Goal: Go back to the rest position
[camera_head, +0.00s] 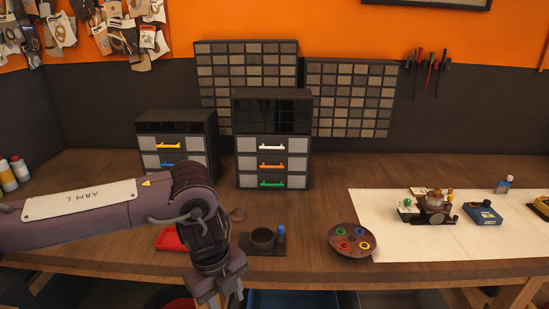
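My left arm, marked ARM L, reaches in from the left over the workbench (330,183). Its gripper (229,293) points down in front of the bench's front edge, near the bottom of the head view. The fingers are small and partly cut off, so I cannot tell if they are open, and I see nothing held in them. My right gripper is not in view.
Near the arm are a red tray (170,240), partly hidden, and a dark tray (262,250) with a cup and blue-capped bottle. A round dish (352,240) with coloured rings and a white mat (400,245) with parts lie right. Drawer cabinets (272,147) stand behind.

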